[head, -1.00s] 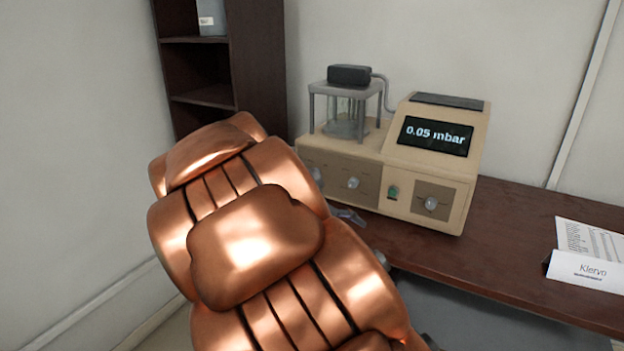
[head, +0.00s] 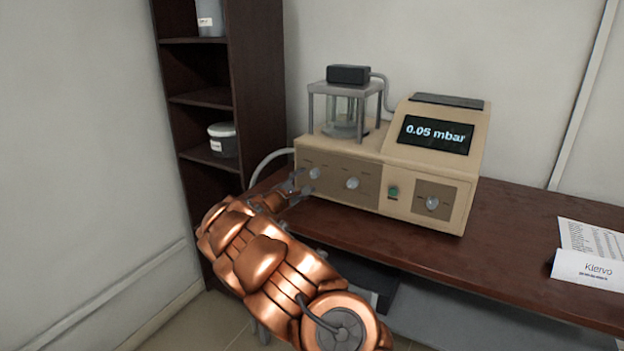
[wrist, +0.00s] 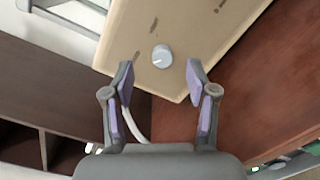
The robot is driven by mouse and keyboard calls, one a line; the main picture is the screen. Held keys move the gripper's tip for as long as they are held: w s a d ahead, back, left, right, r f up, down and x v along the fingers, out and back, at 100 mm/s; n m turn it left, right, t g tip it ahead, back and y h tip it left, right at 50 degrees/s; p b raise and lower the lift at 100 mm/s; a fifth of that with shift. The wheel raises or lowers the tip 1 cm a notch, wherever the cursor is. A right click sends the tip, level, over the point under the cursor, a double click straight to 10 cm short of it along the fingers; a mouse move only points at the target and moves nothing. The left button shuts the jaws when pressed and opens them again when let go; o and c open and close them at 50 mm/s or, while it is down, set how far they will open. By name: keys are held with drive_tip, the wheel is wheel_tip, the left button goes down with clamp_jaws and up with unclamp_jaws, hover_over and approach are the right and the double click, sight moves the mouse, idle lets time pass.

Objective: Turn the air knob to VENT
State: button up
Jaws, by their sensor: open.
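A beige vacuum unit (head: 398,160) stands on the dark table, its display reading 0.05 mbar. Its front carries a left knob (head: 314,173), a middle knob (head: 351,183) and a right knob (head: 432,202). Their labels are too small to read, so I cannot tell which is the air knob. My gripper (head: 301,183) is open and empty beside the left knob. In the wrist view, a pale round knob (wrist: 162,56) with a pointer line lies just beyond and between my spread fingertips (wrist: 160,77), apparently untouched.
A green button (head: 393,192) sits between the middle and right knobs. A glass chamber (head: 346,108) tops the unit. A grey hose (head: 268,160) runs at its left side. A dark shelf (head: 205,69) stands at left.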

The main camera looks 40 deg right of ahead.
sight(313, 175)
drive_tip(key=shift+n+t, duration=0.4)
drive_tip(key=shift+n, duration=0.1)
drive_tip(key=shift+w+d+f+p, duration=0.3)
drive_tip(key=shift+w+d, duration=0.35)
drive_tip(key=shift+d, duration=0.55)
drive_tip(key=shift+w+d+f+p, duration=0.3)
drive_tip(key=shift+w+d, duration=0.35)
drive_tip(key=shift+d, duration=0.6)
drive_tip(key=shift+w+d+f+p, duration=0.3)
drive_tip(key=shift+w+d, duration=0.35)
drive_tip(key=shift+d, duration=0.55)
drive_tip(key=shift+c, duration=0.3)
clamp_jaws()
